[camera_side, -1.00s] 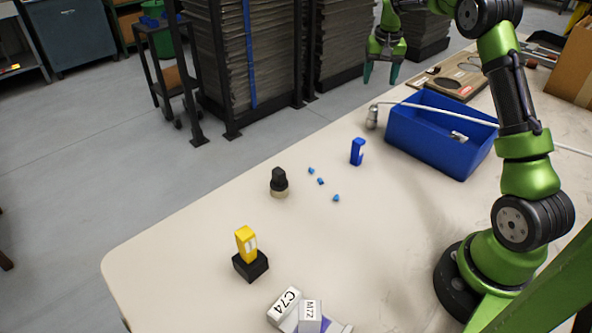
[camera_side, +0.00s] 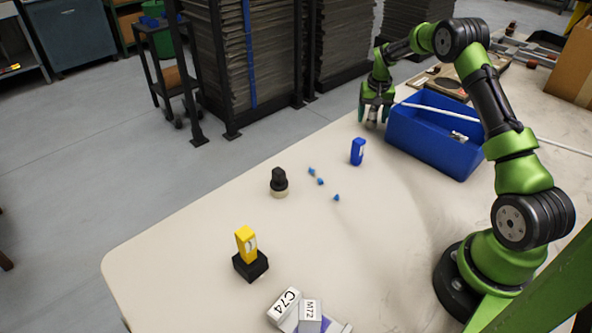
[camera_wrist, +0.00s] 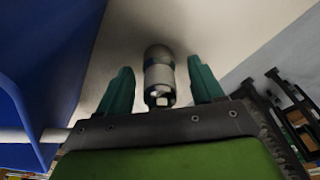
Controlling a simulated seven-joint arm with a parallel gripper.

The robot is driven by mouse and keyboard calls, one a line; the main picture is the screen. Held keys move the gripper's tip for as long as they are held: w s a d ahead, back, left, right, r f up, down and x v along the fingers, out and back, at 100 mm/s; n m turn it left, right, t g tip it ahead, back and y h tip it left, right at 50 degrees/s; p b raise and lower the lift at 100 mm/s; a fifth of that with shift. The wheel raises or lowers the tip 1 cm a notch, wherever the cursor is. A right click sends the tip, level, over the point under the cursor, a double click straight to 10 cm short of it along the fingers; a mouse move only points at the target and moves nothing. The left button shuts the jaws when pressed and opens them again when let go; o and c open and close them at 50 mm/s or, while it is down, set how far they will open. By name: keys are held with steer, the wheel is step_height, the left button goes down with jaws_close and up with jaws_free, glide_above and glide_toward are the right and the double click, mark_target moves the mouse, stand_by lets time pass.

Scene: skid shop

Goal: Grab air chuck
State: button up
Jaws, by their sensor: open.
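In the wrist view the air chuck (camera_wrist: 159,75) shows between the two teal fingers of my gripper (camera_wrist: 160,88). The fingers are open, with a visible gap on each side of the chuck. My gripper hides the chuck's upper part in the side view.
A blue bin (camera_side: 425,146) stands right of my gripper, close by; its wall (camera_wrist: 40,70) fills the left of the wrist view. A blue block (camera_side: 357,151) stands in front. A black knob-like part (camera_side: 279,180) and a yellow block (camera_side: 246,243) stand nearer the front left.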

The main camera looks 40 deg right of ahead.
steer(key=shift+f, duration=0.1)
steer(key=c, duration=1.2)
